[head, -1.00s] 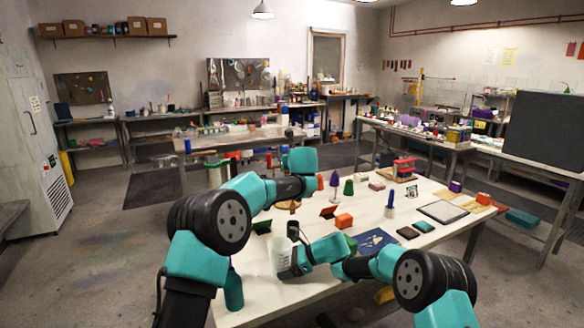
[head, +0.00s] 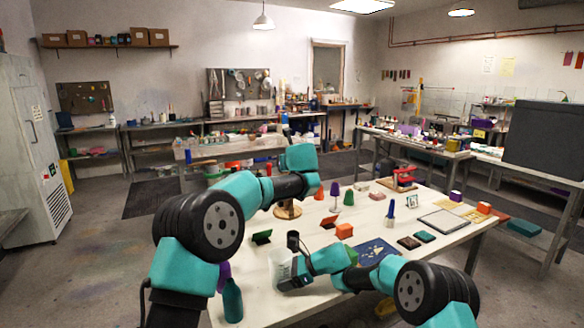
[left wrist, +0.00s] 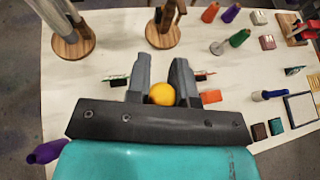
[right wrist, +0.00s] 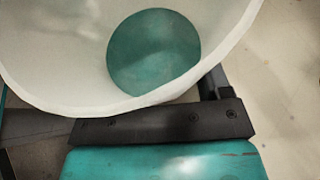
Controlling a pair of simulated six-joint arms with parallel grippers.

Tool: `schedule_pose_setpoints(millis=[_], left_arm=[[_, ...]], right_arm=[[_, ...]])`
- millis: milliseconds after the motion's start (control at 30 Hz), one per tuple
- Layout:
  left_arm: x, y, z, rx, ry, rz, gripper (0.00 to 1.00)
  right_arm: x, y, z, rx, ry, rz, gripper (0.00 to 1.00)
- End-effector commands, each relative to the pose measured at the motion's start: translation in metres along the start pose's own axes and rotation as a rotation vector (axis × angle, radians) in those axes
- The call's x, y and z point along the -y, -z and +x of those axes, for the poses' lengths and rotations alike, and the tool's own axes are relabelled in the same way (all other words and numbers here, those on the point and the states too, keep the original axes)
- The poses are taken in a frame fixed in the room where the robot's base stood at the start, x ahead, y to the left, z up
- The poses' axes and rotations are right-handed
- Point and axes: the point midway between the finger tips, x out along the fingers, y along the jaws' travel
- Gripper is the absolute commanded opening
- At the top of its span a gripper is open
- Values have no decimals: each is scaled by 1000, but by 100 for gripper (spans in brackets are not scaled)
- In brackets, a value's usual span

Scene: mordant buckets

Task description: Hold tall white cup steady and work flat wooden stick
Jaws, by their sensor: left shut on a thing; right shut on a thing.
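The white cup (head: 282,266) stands near the front of the white table, left of my right gripper (head: 294,256). My right gripper is shut on the cup's side. In the right wrist view the white cup (right wrist: 40,55) fills much of the picture, with a round teal surface low inside it. My left gripper (head: 287,132) is held up above the table, apart from the cup. In the left wrist view a yellow-orange round thing (left wrist: 162,94) sits between the left gripper's fingers (left wrist: 161,68); I cannot tell whether it belongs to the stick. I see no clear flat wooden stick.
A teal bottle (head: 232,300) stands left of the cup. Beyond the cup are an orange block (head: 344,230), a blue sheet (head: 374,250) and two small dark blocks. Round wooden bases with uprights (left wrist: 72,38) stand near the left gripper. Bare table lies between these things.

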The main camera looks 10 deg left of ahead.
Motion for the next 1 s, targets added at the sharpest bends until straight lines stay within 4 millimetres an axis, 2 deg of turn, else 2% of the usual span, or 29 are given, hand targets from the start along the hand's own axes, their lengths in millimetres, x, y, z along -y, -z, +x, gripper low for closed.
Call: schedule_pose_setpoints(millis=[300,500,667,1000], left_arm=[[-33,10,-73,-91,-6,20,0],[-52,23,-108,-137,-13,36,0],[-58,28,-118,-153,-16,41,0],[-59,28,-118,-154,-16,41,0]], right_arm=[[0,0,0,0,0,0,48],[0,0,0,0,0,0,48],[0,0,0,0,0,0,48],[0,0,0,0,0,0,48]])
